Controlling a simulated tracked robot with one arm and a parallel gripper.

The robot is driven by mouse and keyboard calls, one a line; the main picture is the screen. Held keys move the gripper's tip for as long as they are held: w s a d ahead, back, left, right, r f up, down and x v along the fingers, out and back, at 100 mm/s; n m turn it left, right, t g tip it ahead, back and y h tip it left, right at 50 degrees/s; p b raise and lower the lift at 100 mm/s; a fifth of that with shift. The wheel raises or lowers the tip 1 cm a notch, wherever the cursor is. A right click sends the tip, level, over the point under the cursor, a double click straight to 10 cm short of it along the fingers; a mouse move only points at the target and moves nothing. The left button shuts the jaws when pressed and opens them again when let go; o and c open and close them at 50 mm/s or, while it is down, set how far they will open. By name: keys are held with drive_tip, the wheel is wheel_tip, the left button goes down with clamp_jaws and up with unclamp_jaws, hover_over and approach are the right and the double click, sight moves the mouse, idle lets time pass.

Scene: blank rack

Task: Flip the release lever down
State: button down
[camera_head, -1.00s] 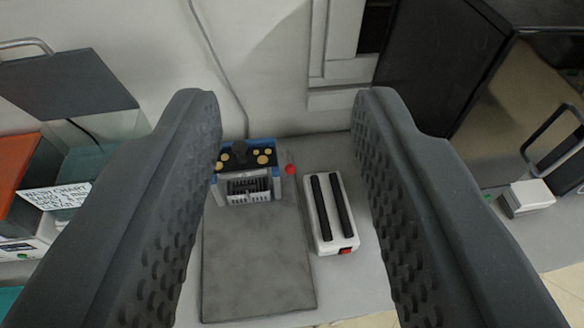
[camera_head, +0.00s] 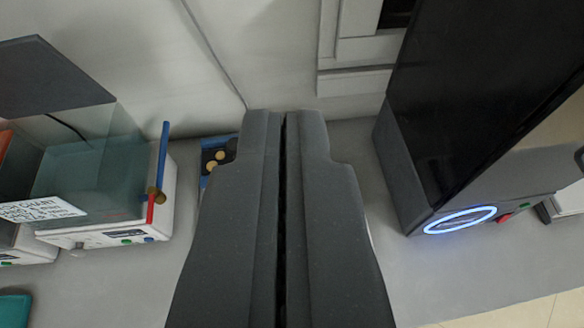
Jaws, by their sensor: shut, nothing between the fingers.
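My gripper (camera_head: 285,118) is shut and empty, its two dark fingers side by side in the middle of the view. Behind its left finger is the blue rack device (camera_head: 204,166), with several yellow round pieces on its dark top. Only its left part shows. The red ball at that device's right side, seen earlier, is hidden behind my fingers. I cannot tell whether my fingertips touch anything. A blue upright bar (camera_head: 163,158) with a brass knob and a red part stands at the right edge of a white machine on the left. I cannot tell which part is the release lever.
The white machine (camera_head: 165,212) at left has a clear tank and a sign card (camera_head: 42,209). At right stands a tall black machine (camera_head: 440,120) with a lit blue ring (camera_head: 460,220). Grey counter (camera_head: 400,275) is clear at front right.

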drive_tip(key=w+f+g+p, duration=0.2)
drive_tip(key=w+f+p, duration=0.1)
drive_tip(key=w+f, duration=0.6)
drive_tip(key=w+f+g+p, duration=0.2)
drive_tip(key=w+f, duration=0.7)
drive_tip(key=f, duration=0.9)
drive_tip(key=shift+d+f+g+p, duration=0.2)
drive_tip(key=shift+f+g+p, duration=0.1)
drive_tip(key=shift+p, duration=0.1)
drive_tip(key=shift+w, duration=0.1)
drive_tip(key=shift+w+a+f, duration=0.1)
drive_tip(key=shift+w+f, duration=0.5)
drive_tip(key=shift+f, duration=0.85)
drive_tip(key=shift+w+a+f, duration=0.1)
drive_tip(key=shift+w+f, duration=0.45)
drive_tip(key=shift+f, duration=0.85)
drive_tip(key=shift+w+a+f, duration=0.1)
drive_tip(key=shift+w+f, duration=0.5)
drive_tip(key=shift+f, duration=0.85)
